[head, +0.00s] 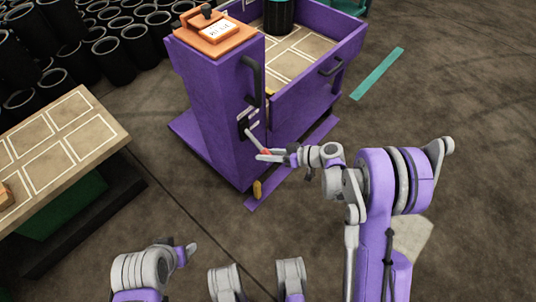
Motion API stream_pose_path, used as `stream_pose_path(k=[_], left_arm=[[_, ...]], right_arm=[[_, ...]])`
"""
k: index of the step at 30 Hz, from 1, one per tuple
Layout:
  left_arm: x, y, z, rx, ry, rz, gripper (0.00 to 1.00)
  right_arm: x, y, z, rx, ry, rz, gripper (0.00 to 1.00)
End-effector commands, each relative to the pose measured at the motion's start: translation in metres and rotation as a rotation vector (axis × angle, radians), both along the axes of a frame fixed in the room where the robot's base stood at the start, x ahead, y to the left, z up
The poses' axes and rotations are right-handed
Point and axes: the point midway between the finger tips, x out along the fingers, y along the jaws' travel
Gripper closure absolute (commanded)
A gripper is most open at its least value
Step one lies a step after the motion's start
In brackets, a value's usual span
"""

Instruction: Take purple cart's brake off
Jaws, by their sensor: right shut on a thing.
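The purple cart (208,95) stands at the upper middle, with a tall column at its near end. A grey brake lever (256,142) comes out of a dark slot on the column's side and slants down to the right. Its end, where some red shows, is at my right gripper (266,155). My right gripper is shut on the lever's end, and its fingers partly hide it. My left gripper (190,250) is low in the picture, away from the cart; its fingers are too small to read.
Black rubber sleeves (105,48) stand in rows at the upper left. A table with white-outlined squares (110,130) is at the left. The cart's bed (300,62) carries a dark cylinder (279,16). A teal strip (378,74) marks the floor at right, where the floor is clear.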

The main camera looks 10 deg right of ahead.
Motion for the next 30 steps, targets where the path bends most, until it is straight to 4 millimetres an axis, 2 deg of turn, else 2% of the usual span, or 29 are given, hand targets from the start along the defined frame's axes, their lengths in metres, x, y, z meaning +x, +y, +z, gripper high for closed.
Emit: stream_pose_path(k=[13, 14, 18, 19, 30], left_arm=[[-0.0001, 0.0000, -0.0001, 0.000, 0.000, 0.000, 0.36], [-0.0001, 0.0000, -0.0001, 0.000, 0.000, 0.000, 0.36], [-0.0001, 0.0000, -0.0001, 0.000, 0.000, 0.000, 0.36], [-0.0001, 0.0000, -0.0001, 0.000, 0.000, 0.000, 0.36], [-0.0003, 0.0000, 0.0011, 0.000, 0.000, 0.000, 0.36]], right_arm=[[0.0011, 0.0007, -0.0018, 0.004, -0.009, 0.000, 1.00], [0.0011, 0.0007, -0.0018, 0.004, -0.009, 0.000, 0.61], [0.0010, 0.0008, -0.0017, 0.005, -0.008, 0.000, 0.36], [0.0010, 0.0007, -0.0015, 0.005, -0.008, 0.000, 0.33], [-0.0015, -0.0053, 0.0013, 0.005, -0.008, -0.002, 0.33]])
